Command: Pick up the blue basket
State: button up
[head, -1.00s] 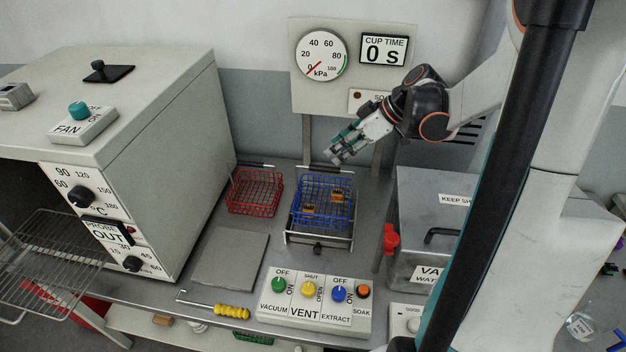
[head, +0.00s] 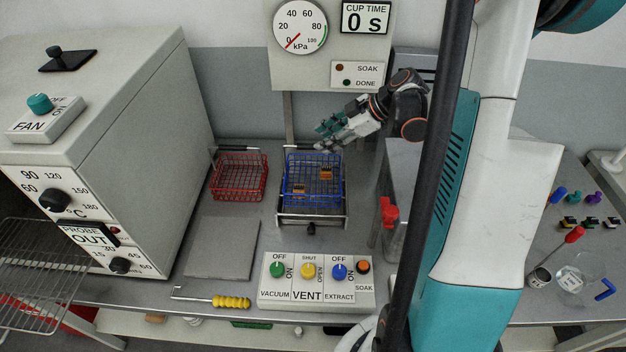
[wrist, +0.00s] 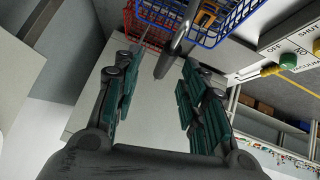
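The blue basket (head: 313,190) is a wire basket on a small metal stand (head: 312,217) on the bench, with a few orange-brown pieces inside. In the wrist view, the blue basket (wrist: 230,22) shows at the top right, beyond the fingertips. My gripper (head: 330,138) is just above and behind the basket in the head view, angled down to the left. In the wrist view, my gripper (wrist: 155,85) has its two teal-padded fingers spread apart with nothing between them. A grey metal bar (wrist: 177,45) shows beyond the fingers. No contact with the basket is visible.
A red wire basket (head: 239,178) stands left of the blue one. A grey plate (head: 222,248) and control panel (head: 316,281) lie in front. A large oven-like box (head: 130,150) fills the left. A red-handled valve (head: 389,213) is at right.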

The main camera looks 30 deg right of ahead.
jog(key=shift+s+b+x, duration=0.1)
jog(key=shift+b+x, duration=0.2)
jog(key=shift+x, duration=1.05)
jog(key=shift+s+b+x, duration=0.15)
jog(key=shift+b+x, duration=0.15)
jog(key=shift+x, duration=1.05)
grip_shut()
